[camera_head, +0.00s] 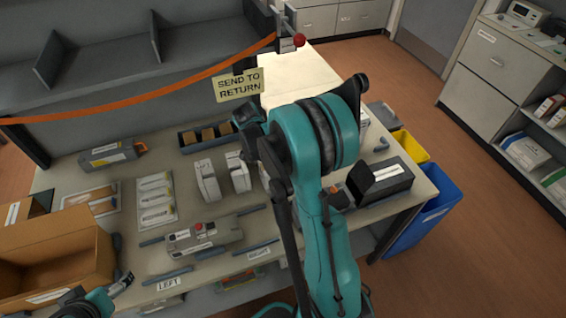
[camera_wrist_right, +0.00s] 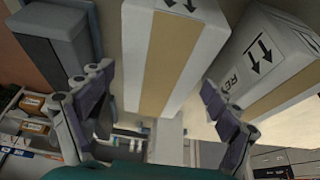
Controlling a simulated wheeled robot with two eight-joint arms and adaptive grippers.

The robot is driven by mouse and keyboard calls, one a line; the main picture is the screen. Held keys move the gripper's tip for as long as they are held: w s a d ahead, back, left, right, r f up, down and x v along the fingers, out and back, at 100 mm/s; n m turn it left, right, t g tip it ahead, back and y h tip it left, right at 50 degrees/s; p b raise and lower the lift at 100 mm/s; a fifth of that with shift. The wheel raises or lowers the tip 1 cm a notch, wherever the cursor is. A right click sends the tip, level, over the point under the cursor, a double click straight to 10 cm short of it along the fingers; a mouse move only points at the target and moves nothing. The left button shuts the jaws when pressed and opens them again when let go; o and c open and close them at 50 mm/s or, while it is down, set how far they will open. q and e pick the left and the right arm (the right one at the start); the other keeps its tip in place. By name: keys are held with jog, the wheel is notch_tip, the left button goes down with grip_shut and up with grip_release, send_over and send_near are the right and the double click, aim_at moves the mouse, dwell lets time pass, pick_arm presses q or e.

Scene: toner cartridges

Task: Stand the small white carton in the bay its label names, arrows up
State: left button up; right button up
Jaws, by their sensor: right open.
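In the right wrist view a white carton with a tan stripe (camera_wrist_right: 160,60) stands between the fingers of my right gripper (camera_wrist_right: 152,85). The gripper is open, with a gap visible on each side. Small black arrows show at that carton's top edge. A second white carton (camera_wrist_right: 255,65) beside it on the right carries black arrows and a partly readable label starting "REV".
Two white cartons (camera_head: 207,182) (camera_head: 238,172) stand mid-table. A grey cartridge (camera_head: 203,236) lies between blue rails near the LEFT label (camera_head: 168,284). An open cardboard box (camera_head: 55,255) is at left. A SEND TO RETURN sign (camera_head: 239,85) hangs at the back. A black box (camera_head: 385,181) sits right.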

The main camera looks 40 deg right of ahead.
jog(key=p+v, duration=0.2)
jog(key=v, duration=0.6)
jog(key=shift+a+r, duration=0.1)
jog(key=shift+r, duration=0.3)
jog(key=shift+a+r, duration=0.35)
jog(key=shift+r, duration=0.25)
jog(key=s+a+r+n+t+y, duration=0.2)
jog(key=s+a+r+n+t, duration=0.1)
jog(key=s+a+n, duration=0.4)
jog(key=s+a+r+n+t+y, duration=0.2)
jog(key=s+a+n+t, duration=0.3)
jog(key=a+n, duration=0.6)
jog(key=s+n, duration=0.2)
jog(key=n, duration=0.1)
jog(key=shift+r+n+t, duration=0.3)
jog(key=shift+r, duration=0.1)
jog(key=shift+s, duration=0.1)
